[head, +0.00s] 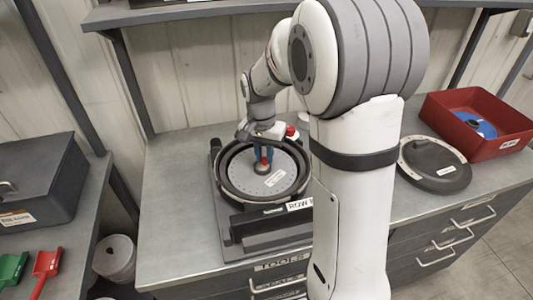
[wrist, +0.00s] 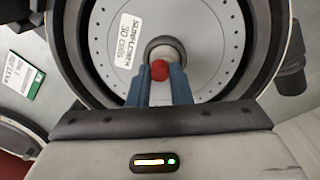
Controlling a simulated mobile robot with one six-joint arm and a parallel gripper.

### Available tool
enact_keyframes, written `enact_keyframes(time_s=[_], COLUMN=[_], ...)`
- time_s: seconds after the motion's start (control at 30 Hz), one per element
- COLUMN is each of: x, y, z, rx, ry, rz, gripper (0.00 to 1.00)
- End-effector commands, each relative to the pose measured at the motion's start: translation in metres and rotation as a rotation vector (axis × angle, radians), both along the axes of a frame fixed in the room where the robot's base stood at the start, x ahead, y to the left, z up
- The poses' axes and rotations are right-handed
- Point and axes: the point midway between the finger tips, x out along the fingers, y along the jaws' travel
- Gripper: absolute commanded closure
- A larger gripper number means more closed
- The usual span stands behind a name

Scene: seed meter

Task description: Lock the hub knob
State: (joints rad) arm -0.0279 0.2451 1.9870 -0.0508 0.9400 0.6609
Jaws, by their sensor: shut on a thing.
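The seed meter (head: 232,187) stands on the workbench, a round black housing with a light grey seed disc (head: 285,177) inside. The disc carries a white label reading "SUNFLOWER 30 cells" and a ring of small holes, clear in the wrist view (wrist: 203,66). My gripper (head: 264,163) points down at the disc's centre. In the wrist view its two blue fingers (wrist: 160,88) are shut on the hub knob, whose red part (wrist: 160,70) shows between the fingertips. The fingers hide most of the knob, so I cannot tell its turn angle.
A dark round lid (head: 436,167) lies on the bench at right, by a red bin (head: 507,140) holding a blue disc (head: 476,124). A grey case (head: 40,180), green scoop (head: 12,268) and red scoop (head: 46,264) are on the left bench. A shelf runs above.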

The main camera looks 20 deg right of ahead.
Motion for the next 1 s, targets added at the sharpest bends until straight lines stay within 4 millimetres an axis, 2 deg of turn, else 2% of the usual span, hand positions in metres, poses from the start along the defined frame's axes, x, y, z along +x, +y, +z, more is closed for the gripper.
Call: enact_keyframes(time_s=[0.03,0.27,0.57,1.0], x=[-0.001,0.0,0.0,0.003], y=[0.0,0.0,0.0,0.003], z=[-0.001,0.0,0.003,0.068], rx=[0.001,0.0,-0.001,0.0], ry=[0.003,0.001,-0.001,-0.002], rz=[0.001,0.001,0.001,0.002], gripper=[0.79,0.61,0.6,0.6])
